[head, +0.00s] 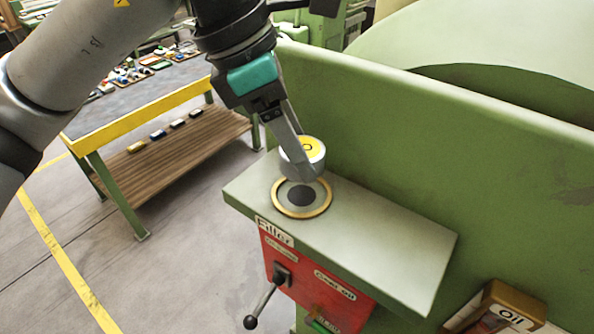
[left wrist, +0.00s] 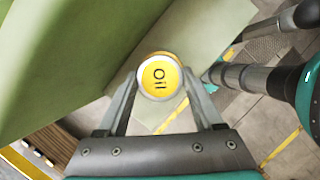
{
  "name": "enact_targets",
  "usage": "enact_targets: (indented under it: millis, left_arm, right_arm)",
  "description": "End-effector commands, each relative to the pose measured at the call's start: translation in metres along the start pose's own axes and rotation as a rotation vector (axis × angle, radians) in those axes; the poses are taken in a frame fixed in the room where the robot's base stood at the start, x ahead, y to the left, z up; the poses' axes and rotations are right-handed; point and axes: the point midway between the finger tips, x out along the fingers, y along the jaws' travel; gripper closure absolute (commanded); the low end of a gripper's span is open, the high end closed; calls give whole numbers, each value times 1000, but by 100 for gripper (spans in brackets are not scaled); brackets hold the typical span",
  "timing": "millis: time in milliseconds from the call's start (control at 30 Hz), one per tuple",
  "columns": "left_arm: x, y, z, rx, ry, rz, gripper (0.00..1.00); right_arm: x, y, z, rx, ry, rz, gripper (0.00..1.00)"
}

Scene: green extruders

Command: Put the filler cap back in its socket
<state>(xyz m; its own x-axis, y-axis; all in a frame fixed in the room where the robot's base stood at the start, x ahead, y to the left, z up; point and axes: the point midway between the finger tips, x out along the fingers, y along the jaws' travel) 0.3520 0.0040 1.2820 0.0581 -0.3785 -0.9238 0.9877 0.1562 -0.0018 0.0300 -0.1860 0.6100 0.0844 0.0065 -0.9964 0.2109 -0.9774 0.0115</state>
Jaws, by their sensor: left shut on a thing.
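The filler cap (head: 309,145) is a pale round cap with a yellow top. The left wrist view shows its top marked "Oil" (left wrist: 159,75), between the two fingertips. My left gripper (head: 303,168) is shut on the cap from its sides. The cap looks roughly upright and sits just above and behind the socket in the head view. The socket (head: 302,195) is a dark round hole inside a brass-coloured ring on the green shelf, labelled "Filler" at its front edge. The ring's far side is partly hidden by the gripper. My right gripper is not in view.
A tall green machine wall (head: 430,150) stands right behind the shelf (head: 390,240). Below the shelf is a red panel (head: 318,285) with a black lever (head: 266,300). A box marked "Oil" (head: 512,305) is at lower right. A workbench (head: 140,95) stands at left. The shelf's right part is bare.

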Motion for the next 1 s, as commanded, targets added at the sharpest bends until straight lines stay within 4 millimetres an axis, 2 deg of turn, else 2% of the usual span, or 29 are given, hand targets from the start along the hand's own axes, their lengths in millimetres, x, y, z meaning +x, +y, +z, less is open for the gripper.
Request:
enact_targets:
  millis: [167,400,833,867,1000]
  left_arm:
    - [14,0,-6,-2,1,-1,100]
    - [44,0,-18,-1,0,0,100]
    - [50,1,-21,0,-1,2,100]
    - [49,0,-21,0,0,1,30]
    - [49,0,-20,0,0,1,14]
  right_arm:
    - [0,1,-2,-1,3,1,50]
    - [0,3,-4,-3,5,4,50]
    - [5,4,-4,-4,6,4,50]
    - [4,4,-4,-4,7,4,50]
    - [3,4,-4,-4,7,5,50]
